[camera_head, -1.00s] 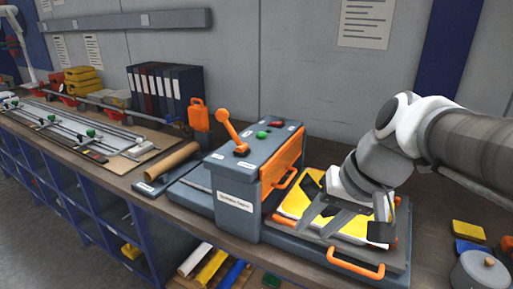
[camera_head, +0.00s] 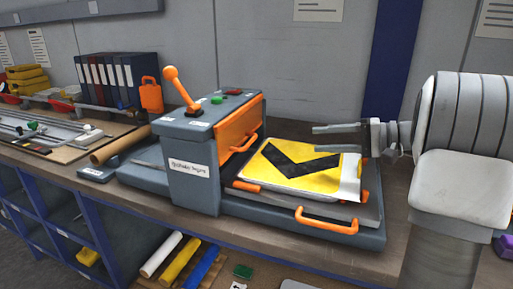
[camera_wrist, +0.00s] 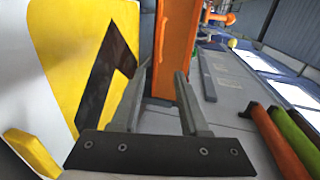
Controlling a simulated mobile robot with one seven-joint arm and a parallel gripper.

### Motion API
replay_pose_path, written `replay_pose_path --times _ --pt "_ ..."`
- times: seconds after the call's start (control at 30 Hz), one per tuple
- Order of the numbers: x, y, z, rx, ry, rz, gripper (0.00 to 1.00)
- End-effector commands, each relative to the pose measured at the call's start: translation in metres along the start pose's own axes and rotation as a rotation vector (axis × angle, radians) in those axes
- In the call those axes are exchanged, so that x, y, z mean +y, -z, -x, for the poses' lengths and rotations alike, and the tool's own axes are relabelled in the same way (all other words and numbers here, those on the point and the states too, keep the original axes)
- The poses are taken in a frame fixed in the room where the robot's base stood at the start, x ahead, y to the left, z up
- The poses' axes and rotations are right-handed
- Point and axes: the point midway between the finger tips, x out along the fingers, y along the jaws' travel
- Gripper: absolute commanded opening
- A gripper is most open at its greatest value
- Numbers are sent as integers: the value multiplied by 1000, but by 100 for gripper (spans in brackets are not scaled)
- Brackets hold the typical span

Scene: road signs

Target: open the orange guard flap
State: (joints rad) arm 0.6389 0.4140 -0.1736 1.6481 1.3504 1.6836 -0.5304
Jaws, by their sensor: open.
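The orange guard flap (camera_head: 240,121) hangs down across the right side of the grey press housing (camera_head: 195,165), with an orange bar handle (camera_head: 245,142) at its lower edge. In the wrist view the orange flap (camera_wrist: 177,42) is ahead of the fingers. My gripper (camera_head: 312,140) is open and empty, right of the flap and above the sign plate, its fingers pointing left toward the flap. A gap separates them in the head view. The open jaws also show in the wrist view (camera_wrist: 160,78).
A yellow sign with a black chevron (camera_head: 300,170) lies on the sliding tray, which has an orange front handle (camera_head: 326,221). An orange lever (camera_head: 180,88) rises from the housing top. A wall is behind the bench.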

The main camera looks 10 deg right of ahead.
Motion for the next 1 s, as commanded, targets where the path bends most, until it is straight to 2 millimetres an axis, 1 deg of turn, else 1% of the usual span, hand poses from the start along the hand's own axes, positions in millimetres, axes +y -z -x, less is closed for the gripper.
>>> replay_pose_path --times 0.17,0.6,0.7,0.83,1.0 --pt "0 -1 -25 -5 2 2 45" --pt "1 -2 -121 -6 -1 1 45" --pt "1 -2 -140 -5 -1 1 45" --pt "1 -1 -158 -4 -2 1 45" --pt "0 -1 -170 -2 -1 0 45"
